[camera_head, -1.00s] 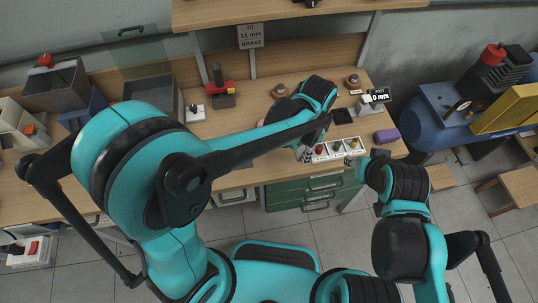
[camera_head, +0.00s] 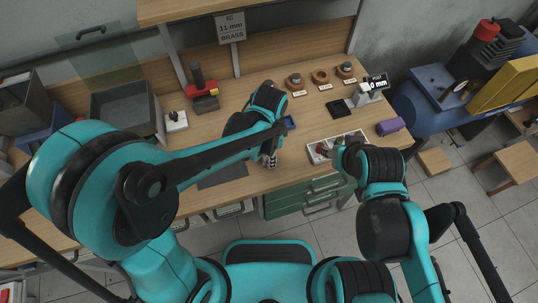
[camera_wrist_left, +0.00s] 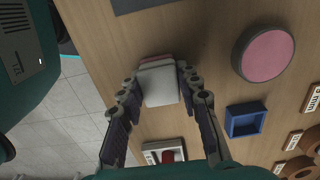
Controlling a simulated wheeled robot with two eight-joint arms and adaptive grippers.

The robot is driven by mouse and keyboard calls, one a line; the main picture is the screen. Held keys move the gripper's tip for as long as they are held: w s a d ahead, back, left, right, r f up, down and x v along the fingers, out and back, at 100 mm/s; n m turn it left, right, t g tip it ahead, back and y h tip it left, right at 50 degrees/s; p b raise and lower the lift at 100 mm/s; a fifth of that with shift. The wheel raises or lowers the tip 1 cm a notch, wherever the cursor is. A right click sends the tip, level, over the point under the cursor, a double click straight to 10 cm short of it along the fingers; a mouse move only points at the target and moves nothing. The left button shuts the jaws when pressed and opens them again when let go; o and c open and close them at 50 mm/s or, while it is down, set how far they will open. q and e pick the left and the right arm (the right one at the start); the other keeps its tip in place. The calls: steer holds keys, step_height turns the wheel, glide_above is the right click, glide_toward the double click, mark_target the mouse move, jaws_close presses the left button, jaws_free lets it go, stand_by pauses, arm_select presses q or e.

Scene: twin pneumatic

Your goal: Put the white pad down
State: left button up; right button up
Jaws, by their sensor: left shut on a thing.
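The white pad (camera_wrist_left: 159,83) shows in the left wrist view, a blocky white piece with a reddish edge at its far end. My left gripper (camera_wrist_left: 160,77) is shut on it, one finger at each side. The wooden bench top shows around and beyond the pad; I cannot tell the gap beneath it. In the head view my left gripper (camera_head: 270,158) is over the front part of the bench, and the arm hides the pad. My right gripper (camera_head: 338,150) is by the white compartment tray (camera_head: 316,157), its fingers mostly hidden by its own wrist.
A dark grey mat (camera_head: 222,173) lies on the bench left of my left gripper. A small blue tray (camera_wrist_left: 245,120) and a round pink-topped disc (camera_wrist_left: 264,52) are nearby. A red-and-black press (camera_head: 202,92), brass rings (camera_head: 320,77) and a digital gauge (camera_head: 375,84) stand farther back.

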arm_select(q)
steer(key=shift+s+a, duration=0.1)
steer(key=o, duration=0.8)
steer(key=shift+f, duration=0.1)
steer(key=o, duration=0.4)
step_height(320, 180, up, 11)
steer(key=p, duration=0.4)
steer(key=s+a+r+n+t, duration=0.1)
steer(key=a+r+n+t, duration=0.1)
steer(key=a+n, duration=0.2)
steer(key=s+a+r+n+t, duration=0.1)
steer(key=s+a+n+t, duration=0.1)
steer(key=a+n, duration=0.3)
steer(key=s+a+r+n+t, duration=0.2)
steer(key=a+n, duration=0.3)
steer(key=a, duration=0.3)
steer(key=shift+a+r+t, duration=0.3)
steer(key=shift+a+t, duration=0.1)
steer(key=shift+t, duration=0.2)
